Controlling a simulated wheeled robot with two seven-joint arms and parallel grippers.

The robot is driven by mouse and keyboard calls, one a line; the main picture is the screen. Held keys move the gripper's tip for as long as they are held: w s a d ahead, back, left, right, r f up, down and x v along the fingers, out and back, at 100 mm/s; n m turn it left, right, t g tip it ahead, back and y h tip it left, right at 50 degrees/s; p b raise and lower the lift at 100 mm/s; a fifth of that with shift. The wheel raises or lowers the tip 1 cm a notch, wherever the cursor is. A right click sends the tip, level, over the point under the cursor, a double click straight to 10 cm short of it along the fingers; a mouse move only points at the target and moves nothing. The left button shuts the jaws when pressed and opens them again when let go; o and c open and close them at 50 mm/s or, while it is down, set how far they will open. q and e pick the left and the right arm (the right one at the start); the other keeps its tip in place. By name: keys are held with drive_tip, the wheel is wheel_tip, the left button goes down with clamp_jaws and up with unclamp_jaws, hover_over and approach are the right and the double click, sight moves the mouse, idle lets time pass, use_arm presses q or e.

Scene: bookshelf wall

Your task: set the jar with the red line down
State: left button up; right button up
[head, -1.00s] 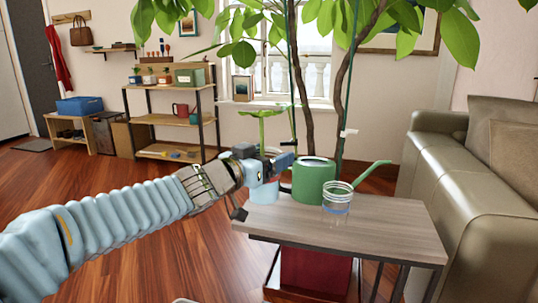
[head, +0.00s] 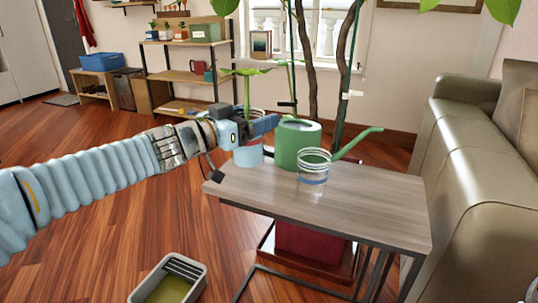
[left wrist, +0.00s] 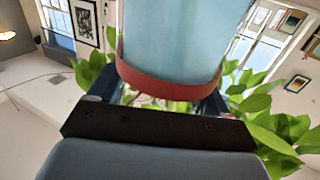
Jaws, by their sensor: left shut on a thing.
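The jar with the red line (head: 247,156) is pale, with a green leafy sprig (head: 246,80) rising above it. My left gripper (head: 262,126) is shut on it near its top, at the back left of the small wooden side table (head: 355,200). I cannot tell whether its base touches the table. In the left wrist view the jar (left wrist: 185,35) fills the top middle, its red band (left wrist: 165,82) close to the fingers. A clear jar with a blue line (head: 313,181) stands on the table. My right gripper is not in view.
A green watering can (head: 297,140) stands just right of the held jar, its spout pointing right. The table's front and right are clear. A tall plant (head: 325,60) rises behind. A sofa (head: 480,180) is at the right, a grey bin (head: 165,285) on the floor in front.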

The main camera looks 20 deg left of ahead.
use_arm(q)
drive_tip(key=w+a+f+b, duration=0.1)
drive_tip(key=w+f+b, duration=0.4)
drive_tip(key=f, duration=0.5)
drive_tip(key=w, duration=0.2)
drive_tip(key=shift+w+a, duration=0.25)
drive_tip(key=shift+w, duration=0.05)
drive_tip(key=shift+f, duration=0.2)
drive_tip(key=o, duration=1.7)
drive_tip(key=shift+o, duration=0.2)
drive_tip(key=shift+r, duration=0.1)
